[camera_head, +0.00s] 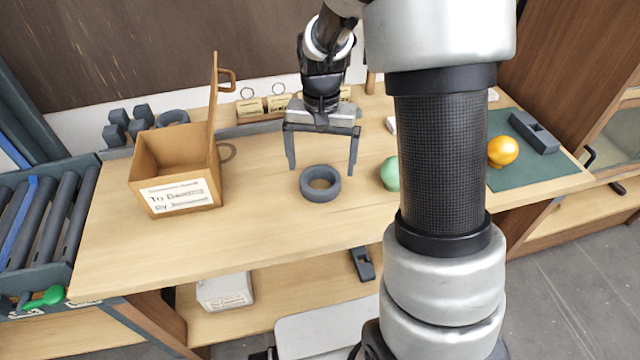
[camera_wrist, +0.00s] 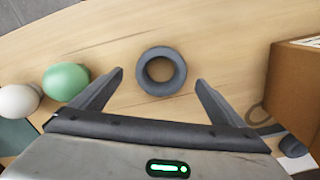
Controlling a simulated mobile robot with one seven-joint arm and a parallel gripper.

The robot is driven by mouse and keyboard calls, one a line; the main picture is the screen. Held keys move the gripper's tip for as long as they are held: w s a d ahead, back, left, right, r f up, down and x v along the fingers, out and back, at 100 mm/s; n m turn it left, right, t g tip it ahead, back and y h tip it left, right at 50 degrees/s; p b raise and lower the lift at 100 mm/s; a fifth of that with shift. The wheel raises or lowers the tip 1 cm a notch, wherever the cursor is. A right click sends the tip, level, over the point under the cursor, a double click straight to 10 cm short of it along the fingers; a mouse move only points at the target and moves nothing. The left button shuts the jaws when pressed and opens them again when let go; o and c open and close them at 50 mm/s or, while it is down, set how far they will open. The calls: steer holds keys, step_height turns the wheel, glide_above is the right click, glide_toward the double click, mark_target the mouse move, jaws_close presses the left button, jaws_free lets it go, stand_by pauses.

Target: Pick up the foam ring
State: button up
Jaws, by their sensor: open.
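The foam ring (camera_head: 320,184) is a dark grey ring lying flat on the wooden workbench (camera_head: 270,230), near the middle. My gripper (camera_head: 322,168) is open and empty, pointing down over the bench with one finger to each side of the ring in the head view. In the wrist view the foam ring (camera_wrist: 161,71) lies just beyond the fingertips, roughly centred between them. The fingers of my gripper (camera_wrist: 158,82) appear apart from the ring.
A wooden box (camera_head: 172,178) with an open lid stands left of the ring. A green ball (camera_head: 389,173) lies to the right, partly behind my arm. Bench between box and ring is clear.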

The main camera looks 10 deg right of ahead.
steer(key=f, duration=0.5)
steer(key=shift+s+a+f+b, duration=0.2)
steer(key=shift+a+f+b, duration=0.1)
steer(key=shift+f, duration=0.1)
steer(key=c, duration=1.1)
